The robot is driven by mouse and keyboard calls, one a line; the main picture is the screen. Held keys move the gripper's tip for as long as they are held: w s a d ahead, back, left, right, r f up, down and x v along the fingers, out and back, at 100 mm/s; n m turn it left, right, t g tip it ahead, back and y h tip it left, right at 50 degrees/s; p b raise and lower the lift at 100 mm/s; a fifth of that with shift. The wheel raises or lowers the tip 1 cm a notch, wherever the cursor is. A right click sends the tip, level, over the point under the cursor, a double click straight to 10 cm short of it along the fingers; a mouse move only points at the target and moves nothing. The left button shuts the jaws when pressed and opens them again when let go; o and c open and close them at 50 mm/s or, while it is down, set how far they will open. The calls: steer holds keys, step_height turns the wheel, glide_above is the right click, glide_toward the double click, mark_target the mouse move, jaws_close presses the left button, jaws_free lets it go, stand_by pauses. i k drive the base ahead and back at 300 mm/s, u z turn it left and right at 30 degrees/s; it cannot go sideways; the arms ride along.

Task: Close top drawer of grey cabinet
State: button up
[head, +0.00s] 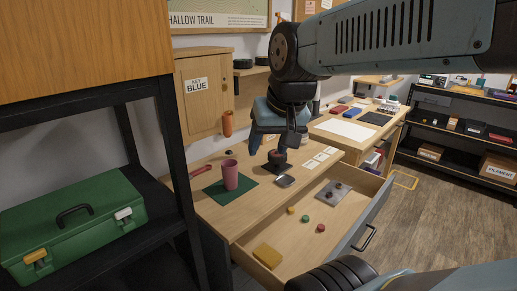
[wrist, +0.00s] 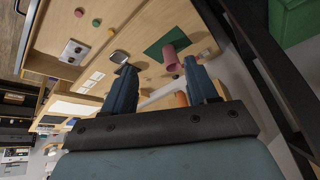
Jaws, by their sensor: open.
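A drawer (head: 318,227) stands pulled out below the wooden desk top, with a grey front panel (head: 372,215) and a dark bar handle (head: 367,239). In it lie green, red and yellow round pieces, a yellow block (head: 267,256) and a grey plate (head: 334,190). The open drawer also shows in the wrist view (wrist: 85,45), at upper left. My gripper (head: 274,146) is open and empty, pointing down above the desk top, behind and left of the drawer handle and apart from it. Its two blue fingers show in the wrist view (wrist: 160,68). Any lower drawers are hidden.
A pink cup (head: 230,174) stands on a green mat (head: 222,193) on the desk, near my gripper. A black shelf with a green toolbox (head: 72,228) stands at left. A wooden key cabinet (head: 203,95) hangs behind.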

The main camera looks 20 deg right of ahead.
mark_target(346, 215)
steer(key=z, duration=0.45)
steer(key=k, duration=1.2)
steer(key=z, duration=0.95)
steer(key=i, duration=1.25)
steer(key=u, duration=0.7)
